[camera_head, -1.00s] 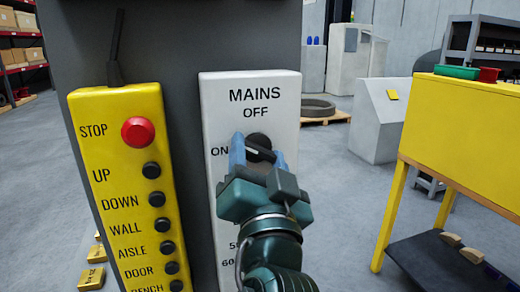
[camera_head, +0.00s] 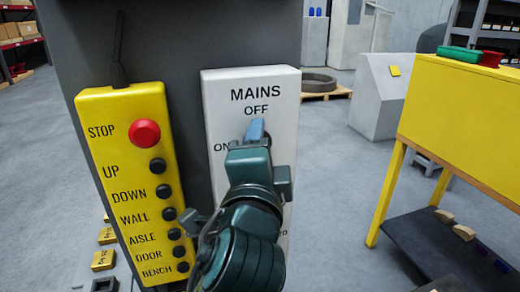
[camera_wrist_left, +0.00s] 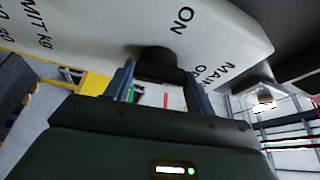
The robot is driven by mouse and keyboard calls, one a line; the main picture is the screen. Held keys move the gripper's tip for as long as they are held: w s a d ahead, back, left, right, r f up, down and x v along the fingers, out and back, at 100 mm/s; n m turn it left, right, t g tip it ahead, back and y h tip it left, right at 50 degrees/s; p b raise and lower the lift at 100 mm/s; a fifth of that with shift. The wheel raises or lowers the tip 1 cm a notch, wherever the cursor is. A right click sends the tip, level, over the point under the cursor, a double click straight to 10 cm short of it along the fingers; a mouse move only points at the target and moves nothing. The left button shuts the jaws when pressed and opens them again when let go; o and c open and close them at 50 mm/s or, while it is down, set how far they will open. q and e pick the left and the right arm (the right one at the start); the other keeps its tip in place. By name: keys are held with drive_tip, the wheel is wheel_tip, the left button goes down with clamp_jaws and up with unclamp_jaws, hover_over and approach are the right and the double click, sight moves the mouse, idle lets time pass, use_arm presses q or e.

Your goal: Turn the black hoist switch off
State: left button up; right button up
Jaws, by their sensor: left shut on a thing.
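A white panel (camera_head: 225,100) is marked MAINS, with OFF at the top and ON at the left. Its black rotary switch is hidden behind my left gripper (camera_head: 256,131) in the head view. The left wrist view shows the black switch (camera_wrist_left: 158,63) between the two fingers of my left gripper (camera_wrist_left: 160,82), which is shut on it. In the head view the fingers are seen nearly edge-on, just below the word OFF. The switch's pointer is hidden, so its exact angle cannot be told. My right gripper is out of view.
A yellow control box (camera_head: 125,190) with a red STOP button (camera_head: 144,133) and several black buttons stands left of the panel, near my left arm. A yellow bench (camera_head: 460,120) is at the right. Open floor lies between panel and bench.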

use_arm(q)
drive_tip(key=shift+m, duration=0.5)
drive_tip(key=shift+g, duration=0.3)
drive_tip(key=o, duration=1)
